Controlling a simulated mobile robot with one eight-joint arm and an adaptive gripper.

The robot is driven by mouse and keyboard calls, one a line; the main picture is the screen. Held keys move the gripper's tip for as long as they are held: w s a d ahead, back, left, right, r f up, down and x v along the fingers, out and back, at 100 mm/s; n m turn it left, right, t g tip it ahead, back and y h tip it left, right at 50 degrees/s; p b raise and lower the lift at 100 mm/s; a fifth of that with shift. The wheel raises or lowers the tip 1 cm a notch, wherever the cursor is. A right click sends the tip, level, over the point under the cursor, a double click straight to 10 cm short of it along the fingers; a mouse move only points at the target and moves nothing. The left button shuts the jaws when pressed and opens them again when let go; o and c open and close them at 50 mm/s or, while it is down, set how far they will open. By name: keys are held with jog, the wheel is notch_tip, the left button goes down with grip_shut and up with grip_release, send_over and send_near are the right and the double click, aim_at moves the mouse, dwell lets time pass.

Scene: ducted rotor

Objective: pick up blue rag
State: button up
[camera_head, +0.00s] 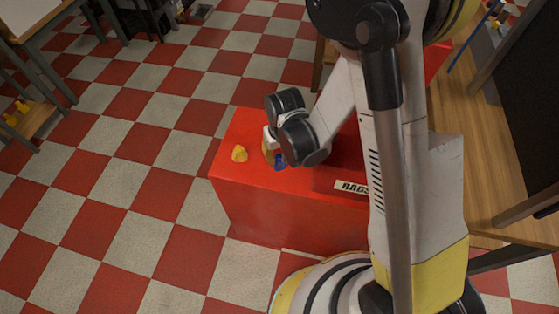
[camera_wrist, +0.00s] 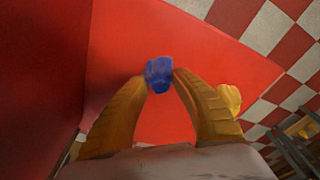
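The blue rag (camera_wrist: 159,74) is a small crumpled lump in the wrist view. It lies between the two yellow-orange fingertips of my gripper (camera_wrist: 159,81), which curve in and appear to touch it on both sides. In the head view the blue rag (camera_head: 280,161) shows partly, at the lower end of my arm over the top of the red rag box (camera_head: 240,182). My gripper (camera_head: 270,155) is mostly hidden there by my wrist. I cannot tell whether the rag rests on the box or is lifted.
A yellow rag (camera_head: 239,153) lies on the box top left of my gripper and also shows in the wrist view (camera_wrist: 230,97). The box has a "RAGS" label (camera_head: 353,188). A wooden bench (camera_head: 480,150) stands at the right. The checkered floor at left is open.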

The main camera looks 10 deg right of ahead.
aim_at(279, 157)
dwell(0.3)
notch_tip(279, 157, up, 10)
jog(key=p, duration=0.4)
jog(key=shift+p, duration=0.3)
grip_shut()
jog(key=o, duration=0.5)
grip_release()
grip_shut()
